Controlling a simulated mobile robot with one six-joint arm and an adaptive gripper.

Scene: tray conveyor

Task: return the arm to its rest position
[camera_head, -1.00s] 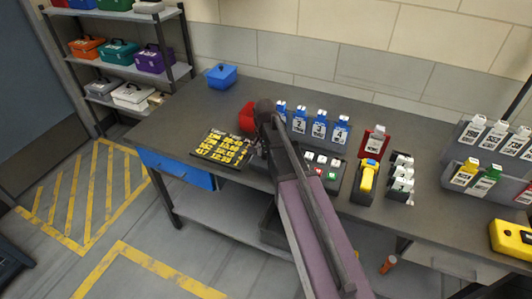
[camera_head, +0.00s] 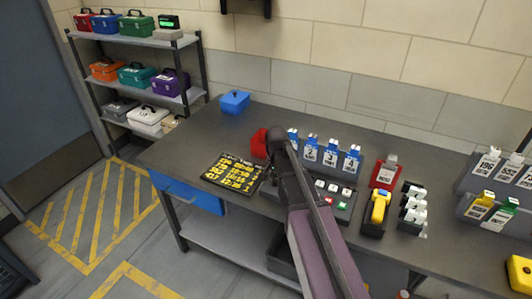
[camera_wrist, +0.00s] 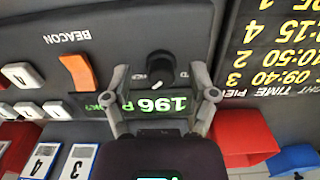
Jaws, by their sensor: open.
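My arm (camera_head: 318,232) reaches up from the bottom of the head view over the dark workbench (camera_head: 220,130), its wrist bent down beside a red box (camera_head: 259,143). In the head view my gripper is mostly hidden behind the arm. In the wrist view my gripper (camera_wrist: 160,74) is open, its two fingers spread and nothing held. A black knob (camera_wrist: 160,69) on a dark control panel (camera_wrist: 100,30) shows between the fingertips. Whether the fingers touch the panel I cannot tell.
A black board with yellow writing (camera_head: 233,173) lies left of the wrist. Numbered blue-topped holders (camera_head: 331,155), a button box (camera_head: 332,195) and a yellow scanner-like device (camera_head: 379,208) stand to the right. A blue box (camera_head: 234,101) sits at the back left.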

